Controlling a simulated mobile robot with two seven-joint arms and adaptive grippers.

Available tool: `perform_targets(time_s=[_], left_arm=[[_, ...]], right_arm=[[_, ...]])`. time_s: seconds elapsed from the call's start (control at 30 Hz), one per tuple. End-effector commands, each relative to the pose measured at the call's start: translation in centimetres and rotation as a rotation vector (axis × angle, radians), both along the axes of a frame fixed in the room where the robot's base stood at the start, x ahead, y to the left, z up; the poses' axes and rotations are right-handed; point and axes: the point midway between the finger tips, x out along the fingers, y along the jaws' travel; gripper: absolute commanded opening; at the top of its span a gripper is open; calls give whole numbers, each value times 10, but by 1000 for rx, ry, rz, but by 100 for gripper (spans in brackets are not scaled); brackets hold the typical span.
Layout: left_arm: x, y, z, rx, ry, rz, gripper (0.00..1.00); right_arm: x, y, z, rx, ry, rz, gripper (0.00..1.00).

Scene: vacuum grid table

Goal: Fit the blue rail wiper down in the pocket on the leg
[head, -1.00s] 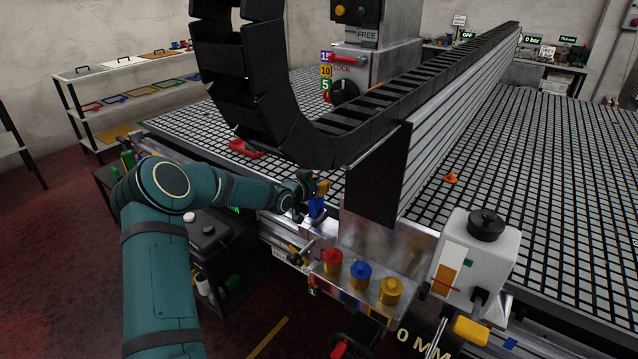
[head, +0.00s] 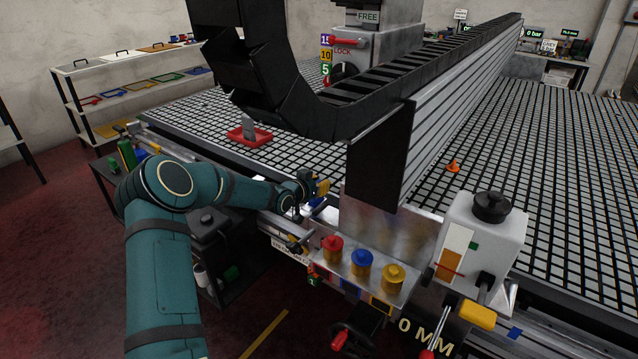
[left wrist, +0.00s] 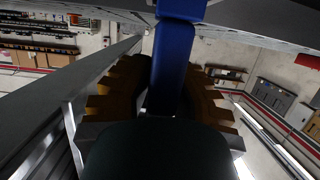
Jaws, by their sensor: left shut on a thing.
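My left gripper (head: 318,189) is low beside the near end of the gantry, left of the bright metal leg (head: 375,208). It is shut on the blue rail wiper (head: 317,203), and only a little blue shows below the yellow-brown fingers. In the left wrist view the wiper (left wrist: 173,55) is a blue bar between the stepped finger pads of the left gripper (left wrist: 160,88), running up out of the picture. I cannot make out the pocket on the leg, nor whether the wiper touches it. My right gripper is not in view.
A small shelf with red (head: 332,243), blue (head: 362,258) and yellow (head: 394,272) knobs stands just in front. A black cable chain (head: 300,118) hangs above and behind. A red tray (head: 248,139) sits on the grid table. A white tank (head: 484,235) is at right.

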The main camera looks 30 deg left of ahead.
Motion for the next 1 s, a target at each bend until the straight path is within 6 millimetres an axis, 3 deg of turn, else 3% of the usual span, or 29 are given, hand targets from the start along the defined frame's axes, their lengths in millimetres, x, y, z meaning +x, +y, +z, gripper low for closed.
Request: perform_targets(time_s=[0.6,1.0], left_arm=[[0,0,-27,-1,-1,0,0],[0,0,-31,0,0,0,0]], right_arm=[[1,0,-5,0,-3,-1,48],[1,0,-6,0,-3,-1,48]])
